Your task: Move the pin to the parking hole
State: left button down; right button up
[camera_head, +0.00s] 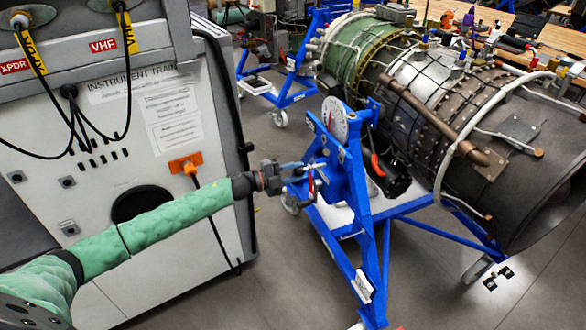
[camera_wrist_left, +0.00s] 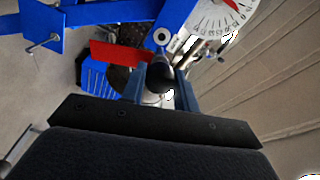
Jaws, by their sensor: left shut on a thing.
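My left gripper (camera_head: 292,172) is at the end of the green-sleeved arm, beside the upper part of the blue turbine stand (camera_head: 370,240). In the left wrist view, the left gripper (camera_wrist_left: 158,90) is shut around the pin, whose round black knob (camera_wrist_left: 161,76) shows between the fingers. The pin's shaft is hidden, so I cannot tell whether it sits in a hole. A round ringed hole (camera_wrist_left: 162,36) shows in the blue plate just beyond the knob; I cannot tell whether it is the parking hole. My right gripper is not in view.
A white dial (camera_head: 334,119) with a red pointer is on the stand, close to my gripper. A red part (camera_wrist_left: 118,54) lies left of the knob. The turbine engine (camera_head: 430,90) is behind. A grey instrument trainer (camera_head: 160,110) stands left. Grey floor is open in front.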

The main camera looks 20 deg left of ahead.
aim_at(309, 167)
pick_arm(q)
jog(key=shift+s+d+r+n, duration=0.1)
jog(key=shift+s+r+n, duration=0.2)
jog(key=shift+r, duration=0.05)
jog(key=shift+w+a+f+n, duration=0.2)
jog(key=shift+w+f+n, duration=0.3)
jog(key=shift+w+n, duration=0.1)
jog(key=shift+d+r, duration=0.4)
jog(key=shift+d, duration=0.1)
jog(key=shift+w+d+f, duration=0.25)
jog(key=shift+w+d, duration=0.45)
jog(key=shift+w, duration=0.2)
jog(key=shift+w+d+r+p, duration=0.15)
jog(key=shift+w+d+p, duration=0.2)
jog(key=shift+d+p, duration=0.1)
jog(key=shift+w+d, duration=0.1)
jog(key=shift+d, duration=0.05)
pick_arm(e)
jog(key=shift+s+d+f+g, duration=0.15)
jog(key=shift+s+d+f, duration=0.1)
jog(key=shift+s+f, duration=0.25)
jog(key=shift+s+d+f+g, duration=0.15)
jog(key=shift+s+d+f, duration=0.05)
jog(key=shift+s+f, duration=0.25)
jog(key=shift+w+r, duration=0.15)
